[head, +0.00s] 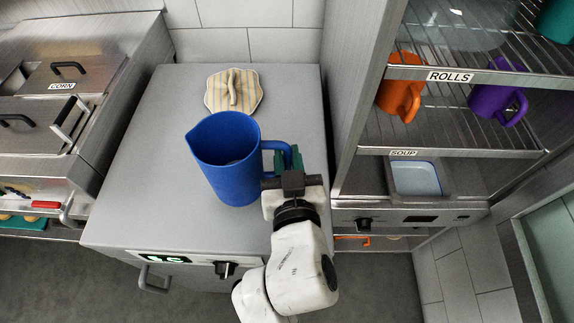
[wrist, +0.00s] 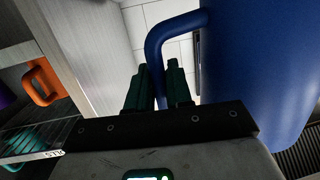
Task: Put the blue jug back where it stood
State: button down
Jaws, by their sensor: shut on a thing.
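The blue jug (head: 228,165) is upright over the grey counter top, with its spout to the left and its handle to the right. I cannot tell whether its base touches the top. My gripper (head: 286,160) is at the jug's right side, shut on the handle. In the wrist view the jug body (wrist: 265,70) fills the right side. The handle passes down between the green fingers of my gripper (wrist: 158,88). The jug's base is partly out of sight in the wrist view.
A striped cloth (head: 233,91) lies behind the jug. Lidded corn bins (head: 75,75) stand left. The counter's left part (head: 150,170) is clear.

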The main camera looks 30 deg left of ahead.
jog(key=shift+f, duration=1.35)
jog(key=shift+f, duration=0.2)
jog(key=c, duration=1)
grip_release()
jog(key=shift+s, duration=0.1)
jog(key=shift+c, duration=0.2)
jog(key=shift+r, duration=0.1)
jog(key=shift+r, duration=0.15)
jog(key=b+v, duration=0.1)
jog(key=v, duration=1.1)
